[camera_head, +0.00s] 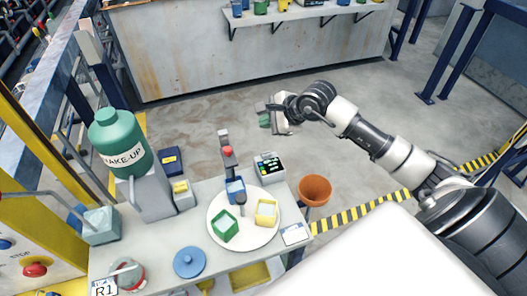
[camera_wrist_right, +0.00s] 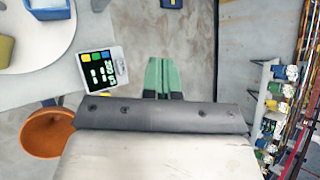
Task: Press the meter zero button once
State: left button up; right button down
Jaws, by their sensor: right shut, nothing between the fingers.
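The meter (camera_head: 269,167) is a small light-grey box with a dark screen and green readouts, at the back right of the table beside the round white plate. In the right wrist view the meter (camera_wrist_right: 102,70) is left of my fingers, with small yellow, blue and green buttons along one edge. I cannot read which is the zero button. My right gripper (camera_head: 265,114) is beyond the table's back edge, above the floor and apart from the meter. Its green fingers (camera_wrist_right: 164,77) are shut and empty. My left gripper is in neither view.
The round white plate (camera_head: 215,236) holds green, yellow and blue square containers. An orange bucket (camera_head: 315,191) stands right of the table. A green make-up bottle (camera_head: 117,142) and a blue lid (camera_head: 189,262) are further left. Open floor lies behind the table.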

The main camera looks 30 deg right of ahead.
jog(key=b, duration=0.4)
send_over(266, 155)
notch_tip(266, 155, down, 8)
jog(key=shift+f, duration=0.1)
jog(key=shift+f+b, duration=0.4)
jog(key=shift+b, duration=0.2)
pick_arm(q)
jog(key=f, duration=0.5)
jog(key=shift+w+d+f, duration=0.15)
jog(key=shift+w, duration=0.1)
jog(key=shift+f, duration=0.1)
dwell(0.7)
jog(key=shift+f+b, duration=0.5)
jog(key=shift+b, duration=0.1)
pick_arm(e)
jog(key=shift+f, duration=0.4)
